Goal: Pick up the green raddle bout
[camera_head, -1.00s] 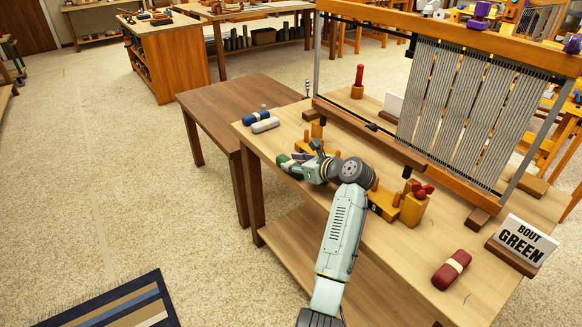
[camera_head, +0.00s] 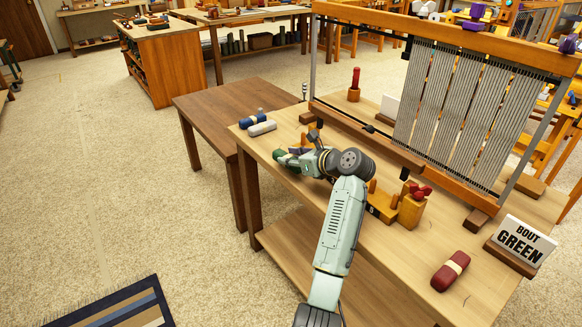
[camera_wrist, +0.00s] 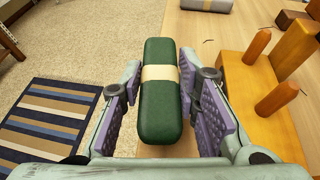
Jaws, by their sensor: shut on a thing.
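The green raddle bout (camera_wrist: 160,112) is a dark green rounded bundle with a cream band around its middle. In the wrist view it sits between the two purple-padded fingers of my gripper (camera_wrist: 166,105), which is shut on it. A card reading "BOUT GREEN" (camera_head: 520,241) stands at the table's right. I cannot tell whether the bout touches the tabletop.
A blue bout (camera_head: 252,120) and a grey bout (camera_head: 262,129) lie behind my gripper. A red bout (camera_head: 450,271) lies at the front right. A wooden pegged block (camera_head: 382,205) stands right of my gripper, before the tall loom frame (camera_head: 400,160). A lower brown table (camera_head: 225,105) adjoins at left.

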